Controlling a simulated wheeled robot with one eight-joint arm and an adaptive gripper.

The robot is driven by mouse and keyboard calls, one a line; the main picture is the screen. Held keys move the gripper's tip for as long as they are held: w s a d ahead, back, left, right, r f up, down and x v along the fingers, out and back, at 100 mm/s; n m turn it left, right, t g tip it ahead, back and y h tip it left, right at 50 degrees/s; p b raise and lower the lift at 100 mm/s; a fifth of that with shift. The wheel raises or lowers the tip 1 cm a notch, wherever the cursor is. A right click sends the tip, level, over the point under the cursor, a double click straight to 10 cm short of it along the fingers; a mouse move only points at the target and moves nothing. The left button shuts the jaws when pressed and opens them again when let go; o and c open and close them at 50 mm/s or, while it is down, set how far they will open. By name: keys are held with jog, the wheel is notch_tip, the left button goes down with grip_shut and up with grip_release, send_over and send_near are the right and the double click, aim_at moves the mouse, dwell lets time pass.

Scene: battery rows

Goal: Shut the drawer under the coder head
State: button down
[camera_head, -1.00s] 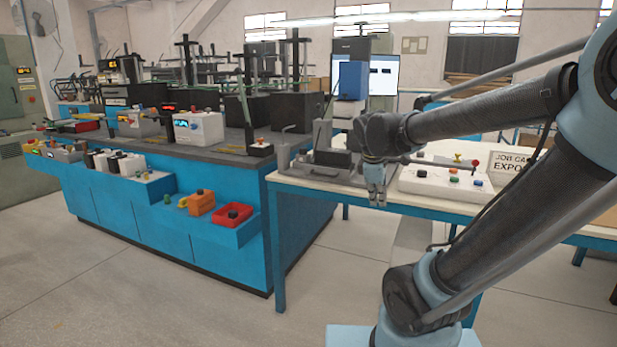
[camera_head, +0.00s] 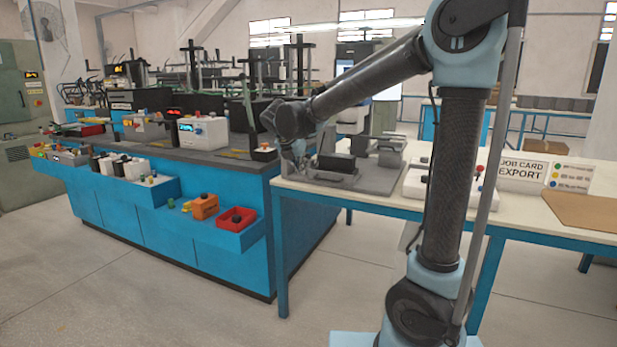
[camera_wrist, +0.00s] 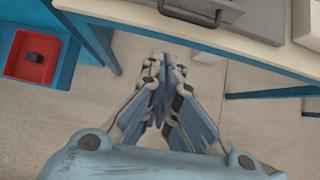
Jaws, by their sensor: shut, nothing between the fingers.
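A grey drawer-like front with a dark loop handle (camera_head: 328,178) sits low on the grey machine base (camera_head: 380,180) at the bench's left end. The handle also shows at the top of the wrist view (camera_wrist: 190,14), over the bench edge. How far the drawer stands out is hard to tell. I cannot clearly pick out the coder head; my arm covers part of the area behind. My gripper (camera_head: 299,160) is at the left of the machine, near the bench's left end. In the wrist view my gripper (camera_wrist: 165,75) is shut and empty, apart from the handle.
The pale bench top (camera_head: 375,196) has a blue frame. A white button box (camera_head: 414,184) is partly behind my arm. The blue cabinet (camera_head: 140,225) with a red tray (camera_head: 236,219) is left, across a narrow floor gap.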

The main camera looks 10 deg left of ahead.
jog(key=w+r+x, duration=0.1)
jog(key=x, duration=1.1)
jog(key=shift+w+d, duration=0.45)
jog(key=shift+w, duration=0.15)
jog(key=w+d, duration=0.2)
jog(key=w, duration=0.3)
jog(key=w+d, duration=0.2)
jog(key=w, duration=0.4)
jog(key=w+d, duration=0.2)
jog(key=w, duration=0.3)
jog(key=shift+w, duration=0.35)
jog(key=shift+d+r, duration=0.1)
